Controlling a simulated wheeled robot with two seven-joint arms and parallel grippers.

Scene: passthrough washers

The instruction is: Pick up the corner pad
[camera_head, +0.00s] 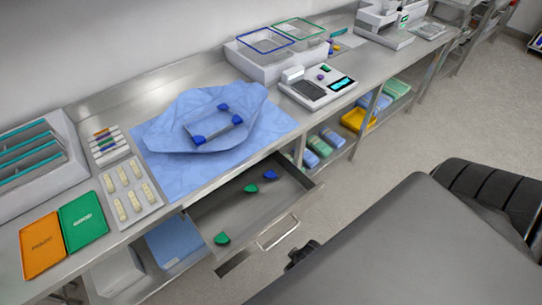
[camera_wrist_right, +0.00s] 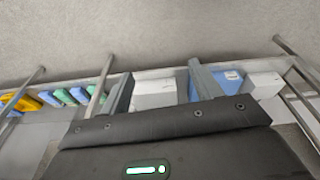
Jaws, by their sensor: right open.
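An open drawer (camera_head: 240,213) under the counter holds a green corner pad (camera_head: 222,238) near its front left, another green pad (camera_head: 251,188) in the middle and a blue pad (camera_head: 270,175) at the right. On the blue wrap (camera_head: 160,133), a grey tray (camera_head: 215,131) has blue pads at corners, including one front-left pad (camera_head: 198,140). My right gripper (camera_wrist_right: 160,70) is open in the wrist view, with nothing between its fingers. It is away from the pads, facing floor and lower shelf. My left gripper is not in view.
A scale (camera_head: 318,88) and wire baskets (camera_head: 268,42) stand at the back right. Orange (camera_head: 42,243) and green (camera_head: 83,221) cards lie at the left. The drawer handle (camera_head: 278,232) sticks out over the floor. Lower shelves hold coloured packs (camera_head: 333,137).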

